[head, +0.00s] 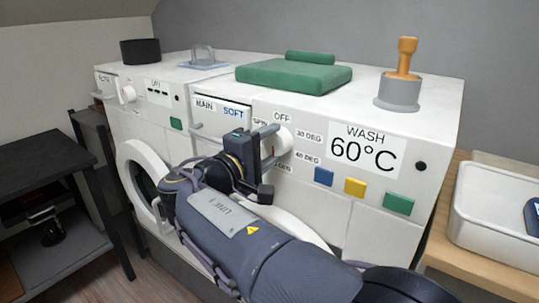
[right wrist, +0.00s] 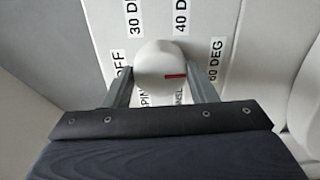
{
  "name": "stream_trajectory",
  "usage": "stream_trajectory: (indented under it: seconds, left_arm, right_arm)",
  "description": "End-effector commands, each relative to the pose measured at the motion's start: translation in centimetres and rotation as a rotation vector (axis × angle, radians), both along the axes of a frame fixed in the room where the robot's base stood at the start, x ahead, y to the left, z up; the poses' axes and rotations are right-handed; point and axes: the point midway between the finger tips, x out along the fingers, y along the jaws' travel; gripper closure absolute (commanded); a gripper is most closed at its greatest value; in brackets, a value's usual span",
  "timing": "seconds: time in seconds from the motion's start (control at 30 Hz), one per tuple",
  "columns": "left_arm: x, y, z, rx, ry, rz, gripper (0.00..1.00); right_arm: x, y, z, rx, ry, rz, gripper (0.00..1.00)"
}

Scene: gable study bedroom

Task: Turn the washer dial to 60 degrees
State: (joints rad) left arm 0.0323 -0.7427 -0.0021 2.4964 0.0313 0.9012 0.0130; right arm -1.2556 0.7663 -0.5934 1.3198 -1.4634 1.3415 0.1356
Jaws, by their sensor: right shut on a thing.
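The white washer dial (head: 281,140) is on the front panel of the right-hand washer. In the right wrist view the dial (right wrist: 158,58) has a red mark that points right, toward the "60 DEG" label (right wrist: 216,60). "OFF", "30 DEG" and "40 DEG" labels also ring it; two lower labels are partly covered. My right gripper (right wrist: 160,88) is shut on the dial, one finger on each side; it also shows in the head view (head: 268,153). The washer display (head: 363,148) reads "WASH 60°C". My left gripper is not in view.
Blue, yellow (head: 355,187) and green buttons sit right of the dial. A second dial (head: 127,94) is at left. A white tray (head: 490,225) stands right.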

Motion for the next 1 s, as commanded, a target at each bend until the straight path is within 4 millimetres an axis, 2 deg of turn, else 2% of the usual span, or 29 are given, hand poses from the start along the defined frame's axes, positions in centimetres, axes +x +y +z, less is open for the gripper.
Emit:
stream_trajectory:
  seconds: [0.6,0.63,0.77,1.0]
  left_arm:
    - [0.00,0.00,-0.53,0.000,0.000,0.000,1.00]
    - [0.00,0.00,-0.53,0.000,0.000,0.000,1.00]
    - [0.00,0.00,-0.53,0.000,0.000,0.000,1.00]
    - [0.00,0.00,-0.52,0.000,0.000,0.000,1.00]
  right_arm:
    - [-0.03,0.10,-0.22,0.031,-0.018,0.001,0.71]
    - [-0.02,0.09,-0.22,0.031,-0.018,0.001,0.45]
    - [-0.01,0.06,-0.16,0.032,-0.019,0.001,0.28]
    - [-0.01,0.03,-0.06,0.031,-0.021,0.000,0.27]
